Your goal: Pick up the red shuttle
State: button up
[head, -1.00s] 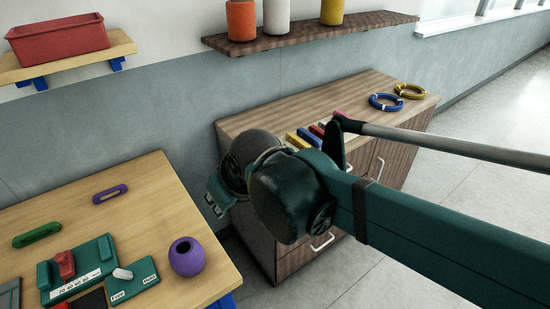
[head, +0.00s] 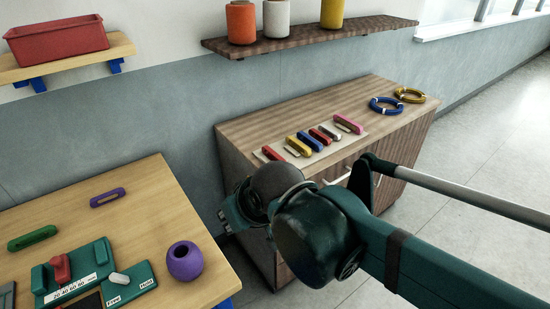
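A pale board (head: 325,148) on the wooden cabinet top holds a row of slim shuttles. A red shuttle (head: 272,153) lies at its left end. To the right are a yellow shuttle (head: 299,146), a blue shuttle (head: 310,141), a darker red shuttle (head: 319,136), a grey one and a pink shuttle (head: 348,124). My gripper (head: 228,216) is left of my wrist, in front of the cabinet's left side and apart from the shuttles. It is small and partly hidden by my wrist, so its opening cannot be made out.
Blue (head: 386,105) and yellow (head: 410,96) rings lie at the cabinet's right end. The workbench (head: 150,205) at left carries green (head: 33,238) and purple (head: 107,197) shuttles, a purple pot (head: 185,261) and a green gauge block. A shelf (head: 310,35) with spools hangs above the cabinet.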

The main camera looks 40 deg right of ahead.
jog(key=shift+o, duration=0.5)
dwell(0.3)
jog(key=w+d+r+g+p, duration=0.4)
jog(key=w+d+r+p, duration=0.4)
jog(key=w+d+p, duration=0.5)
jog(key=g+p, duration=0.3)
jog(key=p, duration=0.6)
send_over(274, 153)
jog(key=shift+s+f, duration=0.1)
jog(key=shift+f, duration=2.6)
jog(key=shift+f, duration=1.3)
jog(key=shift+f, duration=0.1)
